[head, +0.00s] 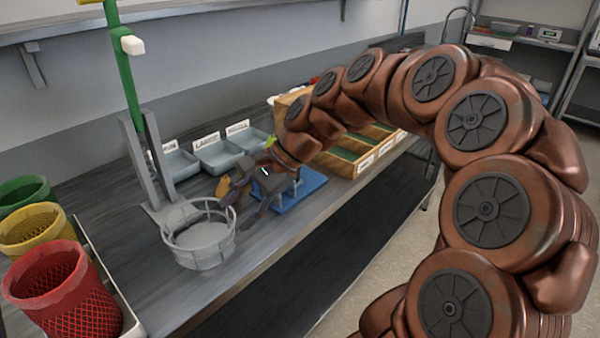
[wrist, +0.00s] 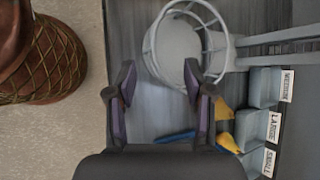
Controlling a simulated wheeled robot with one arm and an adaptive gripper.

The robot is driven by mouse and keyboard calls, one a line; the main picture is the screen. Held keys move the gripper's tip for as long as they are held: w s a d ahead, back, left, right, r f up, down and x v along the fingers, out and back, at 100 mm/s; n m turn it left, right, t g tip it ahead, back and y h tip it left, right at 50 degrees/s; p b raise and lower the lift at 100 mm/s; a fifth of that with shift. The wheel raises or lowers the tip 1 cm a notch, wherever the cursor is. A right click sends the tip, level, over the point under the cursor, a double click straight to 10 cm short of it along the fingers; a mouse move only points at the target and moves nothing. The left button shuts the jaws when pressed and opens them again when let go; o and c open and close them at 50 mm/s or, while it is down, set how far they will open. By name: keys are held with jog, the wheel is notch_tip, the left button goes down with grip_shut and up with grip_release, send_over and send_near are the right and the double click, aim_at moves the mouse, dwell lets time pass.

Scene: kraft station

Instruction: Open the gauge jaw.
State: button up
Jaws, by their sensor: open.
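The gauge appears to be the device on a blue base plate (head: 300,190) on the bench. My gripper and arm hide most of it, so I cannot tell how its jaw stands. A yellow-orange piece (head: 222,187) shows beside my gripper (head: 238,198); I cannot tell whether it belongs to the gauge. In the wrist view my gripper (wrist: 160,80) is open, with nothing between its fingers. Part of the blue base (wrist: 175,137) and yellow pieces (wrist: 224,110) show at the right finger and below it.
A grey wire basket (head: 198,240) stands close to my gripper, below a green post (head: 127,80). Labelled grey trays (head: 217,155) and wooden bins (head: 350,165) line the back. Red (head: 65,290), yellow (head: 40,230) and green (head: 24,192) mesh bins stand left.

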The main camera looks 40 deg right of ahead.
jog(key=w+d+f+m+t+b, duration=0.1)
jog(key=w+d+m+t, duration=0.3)
jog(key=d, duration=0.5)
jog(key=w+d+f+m+t+b, duration=0.1)
jog(key=d+m+b, duration=0.1)
jog(key=d+m, duration=0.55)
jog(key=w+d+f+m+t+b, duration=0.1)
jog(key=w+d+m+t, duration=0.2)
jog(key=d, duration=0.8)
jog(key=shift+m, duration=0.25)
jog(key=shift+p+x, duration=0.3)
jog(key=shift+x, duration=3.45)
grip_shut()
